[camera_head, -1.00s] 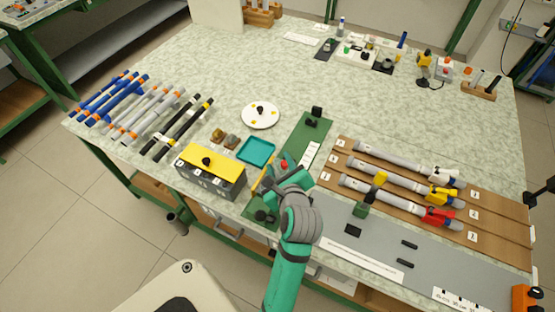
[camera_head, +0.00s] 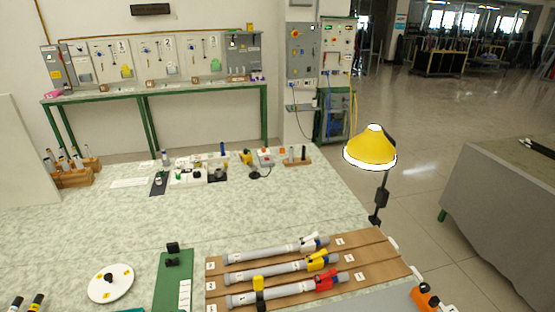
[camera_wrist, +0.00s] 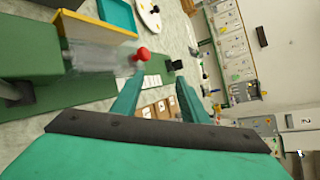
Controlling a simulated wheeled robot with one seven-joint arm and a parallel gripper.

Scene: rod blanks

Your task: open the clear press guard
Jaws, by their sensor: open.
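In the wrist view, the clear press guard (camera_wrist: 95,58) is a see-through block with a red knob (camera_wrist: 142,54) at its end. It sits on the green press (camera_wrist: 30,48), at the upper left. My gripper (camera_wrist: 158,82) has two teal fingers spread apart with nothing seen between them. The red knob lies just beyond the fingertips, apart from them. Whether the guard is latched cannot be told. In the head view, only the far part of the green base plate (camera_head: 172,285) shows, and my gripper is out of frame.
A brown rack (camera_head: 370,250) with several grey rods (camera_head: 270,270) lies right of the green plate. A white disc (camera_head: 110,284) lies left of it. A yellow lamp (camera_head: 370,145) stands at the table's right edge. A teal tray (camera_wrist: 117,14) is near the guard.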

